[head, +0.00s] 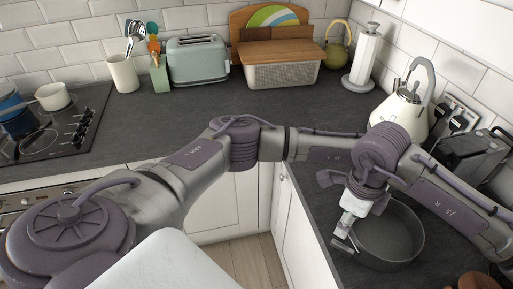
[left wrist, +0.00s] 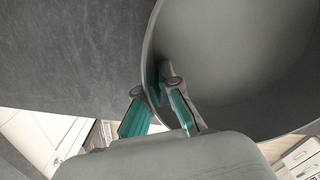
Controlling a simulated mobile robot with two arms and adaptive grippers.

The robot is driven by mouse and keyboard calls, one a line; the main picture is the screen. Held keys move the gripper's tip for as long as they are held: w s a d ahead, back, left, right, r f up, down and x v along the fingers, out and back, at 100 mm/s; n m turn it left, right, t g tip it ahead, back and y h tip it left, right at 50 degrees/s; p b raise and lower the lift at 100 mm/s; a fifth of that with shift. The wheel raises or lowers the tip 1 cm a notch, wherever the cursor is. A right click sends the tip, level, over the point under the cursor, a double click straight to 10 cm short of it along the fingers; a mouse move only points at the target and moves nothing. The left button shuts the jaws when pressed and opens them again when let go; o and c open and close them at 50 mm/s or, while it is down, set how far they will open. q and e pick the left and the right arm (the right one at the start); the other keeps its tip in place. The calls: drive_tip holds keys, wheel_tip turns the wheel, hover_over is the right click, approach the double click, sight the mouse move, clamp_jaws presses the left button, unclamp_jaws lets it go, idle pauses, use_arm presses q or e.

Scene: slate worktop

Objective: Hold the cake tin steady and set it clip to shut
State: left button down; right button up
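The cake tin (head: 392,240) is a round, dark grey, open pan on the right-hand worktop. Its inside and curved wall also fill the right of the left wrist view (left wrist: 235,60). There my left gripper (left wrist: 154,87) has its two teal-padded fingers apart, one on each side of the tin's wall, with a gap around the thin rim. I cannot make out the clip.
A cream kettle (head: 402,108) and a black appliance (head: 468,150) stand behind my right arm. The worktop's front edge lies just left of the tin. A bread bin (head: 283,75), toaster (head: 198,62) and hob (head: 58,125) stand at the back. The worktop before the toaster is clear.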

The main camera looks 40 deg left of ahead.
drive_tip(key=s+a+r+n+g+y, duration=0.2)
drive_tip(key=s+a+n+g+y, duration=0.2)
drive_tip(key=s+y, duration=0.3)
drive_tip(key=s+a+r+n+g+y, duration=0.3)
drive_tip(key=s+a+n+g+y, duration=0.1)
drive_tip(key=s, duration=0.5)
drive_tip(key=shift+s+a+r+n+y, duration=0.35)
drive_tip(key=shift+a+n+y, duration=0.45)
drive_tip(key=shift+a+y, duration=0.7)
drive_tip(key=shift+d, duration=0.1)
